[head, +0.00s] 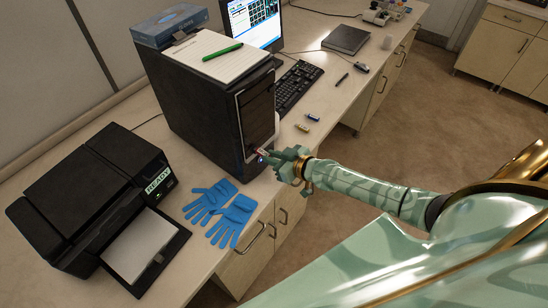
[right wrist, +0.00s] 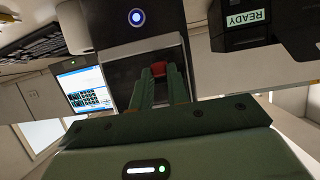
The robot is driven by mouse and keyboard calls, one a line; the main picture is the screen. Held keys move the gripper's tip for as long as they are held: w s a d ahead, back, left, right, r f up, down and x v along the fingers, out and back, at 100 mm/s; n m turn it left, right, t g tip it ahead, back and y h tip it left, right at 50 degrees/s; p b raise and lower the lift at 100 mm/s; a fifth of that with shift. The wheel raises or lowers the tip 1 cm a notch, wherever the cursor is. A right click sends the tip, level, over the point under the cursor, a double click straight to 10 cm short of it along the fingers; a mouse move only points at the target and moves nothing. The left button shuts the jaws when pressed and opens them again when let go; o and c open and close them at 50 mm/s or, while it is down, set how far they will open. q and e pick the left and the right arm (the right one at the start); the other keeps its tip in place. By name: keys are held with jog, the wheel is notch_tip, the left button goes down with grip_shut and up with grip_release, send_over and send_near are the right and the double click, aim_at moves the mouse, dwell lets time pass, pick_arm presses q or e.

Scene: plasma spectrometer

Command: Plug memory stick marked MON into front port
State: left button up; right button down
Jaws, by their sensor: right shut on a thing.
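My right gripper (head: 266,155) is shut on a small red memory stick (right wrist: 158,69), which shows between its fingertips in the right wrist view. Its marking cannot be read. The gripper is at the lower front of the black computer tower (head: 195,103). The stick points toward the tower's front panel (head: 257,108); I cannot tell whether it touches or enters a port, as the fingers hide that spot. A yellowish stick (head: 302,127) and a blue stick (head: 313,117) lie on the desk beyond the gripper. My left gripper is not in view.
A black printer (head: 75,195) reading READY and blue gloves (head: 212,201) lie at the near left. A notepad (head: 212,58) with a green pen rests on the tower. A keyboard (head: 297,87), monitor (head: 252,20) and dark book (head: 346,39) stand farther back.

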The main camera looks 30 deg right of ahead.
jog(key=shift+w+a, duration=0.1)
jog(key=shift+w, duration=0.15)
jog(key=c, duration=1.3)
grip_release()
jog(key=p+v, duration=0.3)
jog(key=v, duration=1.3)
jog(key=shift+r, duration=0.15)
